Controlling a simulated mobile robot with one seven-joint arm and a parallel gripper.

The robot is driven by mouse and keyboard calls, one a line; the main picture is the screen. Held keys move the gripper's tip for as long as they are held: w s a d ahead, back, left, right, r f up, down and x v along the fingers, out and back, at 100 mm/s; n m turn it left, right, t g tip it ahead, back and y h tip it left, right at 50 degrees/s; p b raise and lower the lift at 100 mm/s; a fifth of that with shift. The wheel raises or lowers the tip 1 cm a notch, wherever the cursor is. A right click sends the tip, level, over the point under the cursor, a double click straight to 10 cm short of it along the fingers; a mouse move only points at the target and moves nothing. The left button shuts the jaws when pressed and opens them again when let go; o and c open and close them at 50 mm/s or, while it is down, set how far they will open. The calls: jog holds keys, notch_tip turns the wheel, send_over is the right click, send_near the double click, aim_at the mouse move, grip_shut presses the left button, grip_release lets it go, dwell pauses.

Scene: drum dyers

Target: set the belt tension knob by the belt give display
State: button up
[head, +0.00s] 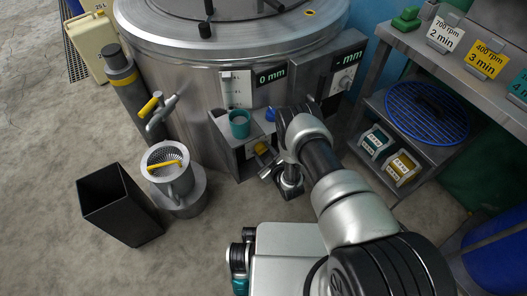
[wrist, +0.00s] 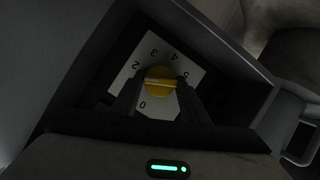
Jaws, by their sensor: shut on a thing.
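A yellow round knob (wrist: 160,79) sits on a white dial plate (wrist: 143,77) inside a dark recess in the wrist view. The plate reads 0, 2, 3, 4 and 5; the 1 is not visible. A pale line runs nearly level across the knob, and I cannot tell which end is the pointer. My gripper (wrist: 159,95) is shut on the knob, one finger on each side. In the head view the knob (head: 261,148) shows in the grey box below the drum. One display (head: 271,75) reads "0 mm"; another display (head: 349,58) reads "- mm". Neither is visibly labelled as belt give.
A teal cup (head: 239,124) stands on the knob's box. A perforated pot (head: 172,180) with a yellow-handled tool and a black bin (head: 121,207) stand at left. A shelf (head: 440,65) with rpm cards is at right. Floor at lower left is clear.

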jog(key=shift+n+t+h, duration=0.6)
jog(key=shift+n+t, duration=0.1)
jog(key=shift+n, duration=0.4)
jog(key=o, duration=1)
jog(key=shift+s, duration=0.1)
